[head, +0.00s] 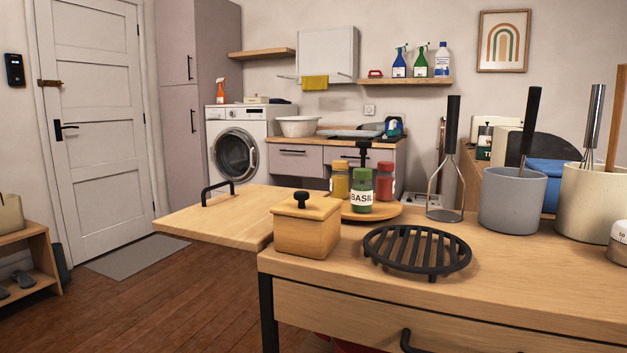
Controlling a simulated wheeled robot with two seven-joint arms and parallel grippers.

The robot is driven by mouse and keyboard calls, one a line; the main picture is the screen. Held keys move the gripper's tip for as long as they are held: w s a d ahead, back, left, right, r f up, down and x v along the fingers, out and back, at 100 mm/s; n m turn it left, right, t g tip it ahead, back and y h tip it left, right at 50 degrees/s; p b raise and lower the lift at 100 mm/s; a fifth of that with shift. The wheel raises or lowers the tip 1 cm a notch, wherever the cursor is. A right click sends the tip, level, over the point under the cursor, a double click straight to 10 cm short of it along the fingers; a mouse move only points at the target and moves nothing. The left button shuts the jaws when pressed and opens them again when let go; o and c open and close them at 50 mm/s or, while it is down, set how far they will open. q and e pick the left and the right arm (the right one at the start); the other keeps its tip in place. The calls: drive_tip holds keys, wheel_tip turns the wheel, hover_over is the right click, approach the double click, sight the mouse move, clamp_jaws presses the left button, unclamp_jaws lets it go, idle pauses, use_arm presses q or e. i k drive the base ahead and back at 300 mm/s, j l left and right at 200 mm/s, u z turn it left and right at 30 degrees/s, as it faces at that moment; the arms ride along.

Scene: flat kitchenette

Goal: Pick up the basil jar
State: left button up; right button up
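The basil jar (362,191) is a small jar with a green lid, green contents and a white label reading BASIL. It stands upright at the front of a round wooden stand (385,214) with a dark central post. A jar with yellow-brown contents (340,179) stands behind it to the left, and a jar with red contents (385,181) behind it to the right. Neither of my grippers shows in the head view.
A wooden box with a black knob (307,225) stands in front left of the stand. A black round trivet (417,248) lies in front right. A masher (447,170) stands right of the stand, then a grey utensil pot (512,201) and a cream one (590,204).

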sight(362, 187)
drive_tip(key=u, duration=2.35)
drive_tip(key=i+j, duration=0.2)
drive_tip(key=i, duration=0.35)
drive_tip(key=i+j, duration=0.15)
drive_tip(key=i, duration=0.4)
drive_tip(key=i+l+z, duration=0.2)
drive_tip(key=i+z, duration=0.25)
drive_tip(key=i+l+z, duration=0.1)
drive_tip(key=i+z, duration=0.2)
drive_tip(key=z, duration=0.15)
drive_tip(key=i+z, duration=0.45)
drive_tip(key=i+j+z, duration=0.25)
drive_tip(key=z, duration=0.2)
drive_tip(key=i+l+z, duration=0.2)
drive_tip(key=i+z, duration=0.25)
drive_tip(key=i, duration=0.6)
drive_tip(key=i+j+z, duration=0.15)
drive_tip(key=i+z, duration=0.35)
drive_tip(key=i, duration=0.6)
drive_tip(key=i+z, duration=0.1)
drive_tip(key=z, duration=0.3)
drive_tip(key=i+z, duration=0.1)
drive_tip(key=z, duration=0.35)
drive_tip(key=i+j+z, duration=0.1)
drive_tip(key=z, duration=0.3)
drive_tip(key=i+j+z, duration=0.1)
drive_tip(key=z, duration=0.3)
drive_tip(key=j+z, duration=0.2)
drive_tip(key=z, duration=1.9)
